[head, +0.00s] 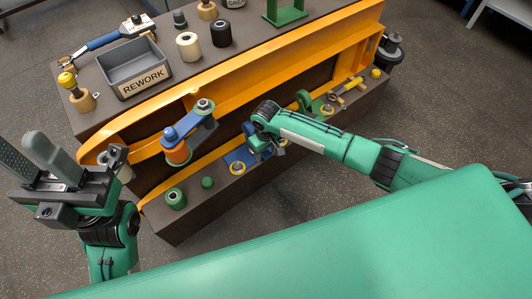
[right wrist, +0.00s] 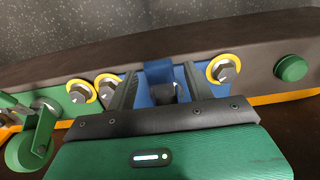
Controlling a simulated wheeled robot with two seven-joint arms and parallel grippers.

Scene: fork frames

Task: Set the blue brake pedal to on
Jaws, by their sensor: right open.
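The blue brake pedal (right wrist: 158,74) shows in the right wrist view as a blue block standing on a blue plate (right wrist: 143,97), with a dark part just in front of it. My right gripper (right wrist: 159,84) is open, with one finger on each side of the pedal; I cannot tell whether either finger touches it. In the head view the blue plate (head: 237,156) lies on the dark front ledge, and my right gripper (head: 262,147) is over it, largely hiding the pedal. My left gripper (head: 25,150) is open and empty at the left, away from the pedal.
Yellow-ringed bolts (right wrist: 223,69) flank the pedal. Green knobs (head: 175,199) stand left on the ledge. A blue lever with an orange roller (head: 178,150) and an orange frame (head: 235,75) rise behind. A grey REWORK bin (head: 134,68) sits farther back.

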